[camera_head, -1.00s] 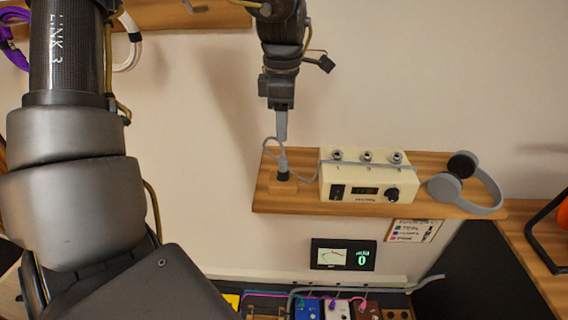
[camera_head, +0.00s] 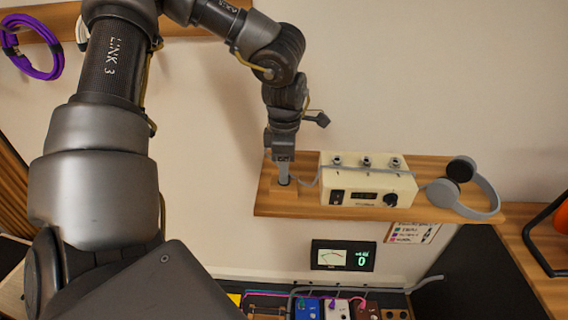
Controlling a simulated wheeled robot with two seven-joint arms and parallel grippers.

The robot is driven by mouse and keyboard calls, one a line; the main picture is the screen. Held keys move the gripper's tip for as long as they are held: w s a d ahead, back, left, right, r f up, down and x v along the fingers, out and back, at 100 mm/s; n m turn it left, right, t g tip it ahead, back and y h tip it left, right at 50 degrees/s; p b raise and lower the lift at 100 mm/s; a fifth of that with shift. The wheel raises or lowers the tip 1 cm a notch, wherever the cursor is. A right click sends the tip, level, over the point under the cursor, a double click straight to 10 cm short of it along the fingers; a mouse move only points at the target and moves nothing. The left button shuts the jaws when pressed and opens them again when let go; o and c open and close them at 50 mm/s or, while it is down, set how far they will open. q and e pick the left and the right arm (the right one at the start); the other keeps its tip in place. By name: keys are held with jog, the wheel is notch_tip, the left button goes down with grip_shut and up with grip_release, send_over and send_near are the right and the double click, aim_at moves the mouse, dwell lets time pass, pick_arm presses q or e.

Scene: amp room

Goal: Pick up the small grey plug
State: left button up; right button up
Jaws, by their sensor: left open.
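The small grey plug (camera_head: 284,181) stands upright in a small wooden block (camera_head: 284,192) at the left end of the wall shelf. Its upper part is mostly hidden by my left gripper (camera_head: 283,172). The gripper comes down from above with its fingers at the plug. The jaws are open, and I cannot tell whether they touch the plug. A grey cable (camera_head: 309,182) runs from the plug's area to the right, along the cream box. My right gripper is not in view.
The cream box (camera_head: 366,182) with knobs and jacks stands on the wooden shelf (camera_head: 425,212), close right of the plug. Grey headphones (camera_head: 470,190) lie further right. A meter display (camera_head: 343,256) and several pedals (camera_head: 337,309) are below. Purple cable (camera_head: 35,62) hangs upper left.

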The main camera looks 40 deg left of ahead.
pick_arm(q)
jog(key=shift+f, duration=0.2)
jog(key=shift+s+d, duration=0.1)
jog(key=shift+d, duration=0.05)
grip_shut()
jog(key=shift+r, duration=0.1)
notch_tip(320, 180, up, 9)
jog(key=shift+f+b, duration=0.1)
jog(key=shift+b, duration=0.75)
jog(key=shift+r, duration=0.6)
